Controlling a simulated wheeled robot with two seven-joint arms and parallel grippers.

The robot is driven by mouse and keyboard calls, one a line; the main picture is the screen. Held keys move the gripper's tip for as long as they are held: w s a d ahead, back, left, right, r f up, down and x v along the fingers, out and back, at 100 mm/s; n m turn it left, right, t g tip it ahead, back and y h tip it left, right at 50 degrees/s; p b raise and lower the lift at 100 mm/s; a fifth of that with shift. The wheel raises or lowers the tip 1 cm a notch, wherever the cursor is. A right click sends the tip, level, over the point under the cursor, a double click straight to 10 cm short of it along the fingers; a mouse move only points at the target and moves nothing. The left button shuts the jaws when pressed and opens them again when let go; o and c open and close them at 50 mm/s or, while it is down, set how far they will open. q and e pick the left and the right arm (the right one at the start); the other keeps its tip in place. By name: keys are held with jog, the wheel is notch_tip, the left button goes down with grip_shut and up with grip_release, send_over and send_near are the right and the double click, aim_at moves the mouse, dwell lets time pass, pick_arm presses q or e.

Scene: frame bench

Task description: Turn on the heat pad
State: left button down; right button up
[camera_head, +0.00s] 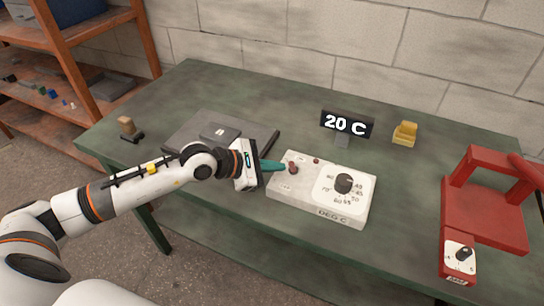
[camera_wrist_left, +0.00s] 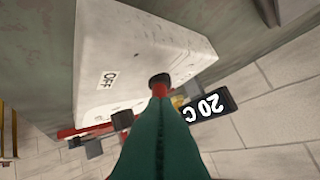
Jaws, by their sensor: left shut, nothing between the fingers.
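A white control box (camera_head: 320,205) marked DEG C sits on the green bench, with a dark numbered dial (camera_head: 344,183), a small dark red switch knob (camera_head: 293,168) and a small red spot (camera_head: 317,161). A flat dark grey plate (camera_head: 185,137), perhaps the heat pad, lies behind my left arm. A display (camera_head: 347,124) reads 20 C. My left gripper (camera_head: 283,166) is shut and empty, its teal fingertips right beside the switch knob. In the left wrist view, the fingertips overlap the dark knob (camera_wrist_left: 159,78), and an OFF label (camera_wrist_left: 108,80) shows on the box; contact cannot be told.
A red frame (camera_head: 485,210) with a small dial box (camera_head: 460,257) stands at the right. A yellow block (camera_head: 405,133) is at the back, a brown-and-black item (camera_head: 129,129) at the left. An orange shelf (camera_head: 95,85) stands beyond the bench's left end. The bench's back is mostly clear.

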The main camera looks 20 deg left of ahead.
pick_arm(q)
jog(key=shift+d+r, duration=0.1)
jog(key=shift+d, duration=0.15)
jog(key=shift+a, duration=0.15)
pick_arm(e)
jog(key=shift+s+d+r, duration=0.15)
jog(key=shift+s+d, duration=0.05)
jog(key=shift+s, duration=0.35)
jog(key=shift+a+r, duration=0.1)
pick_arm(q)
jog(key=shift+w+r, duration=0.1)
jog(key=shift+w+g+p, duration=0.15)
jog(key=shift+g+p, duration=0.25)
jog(key=shift+g, duration=0.1)
pick_arm(e)
jog(key=shift+w+a+r, duration=0.1)
jog(key=shift+w+r, duration=0.2)
jog(key=shift+w, duration=0.2)
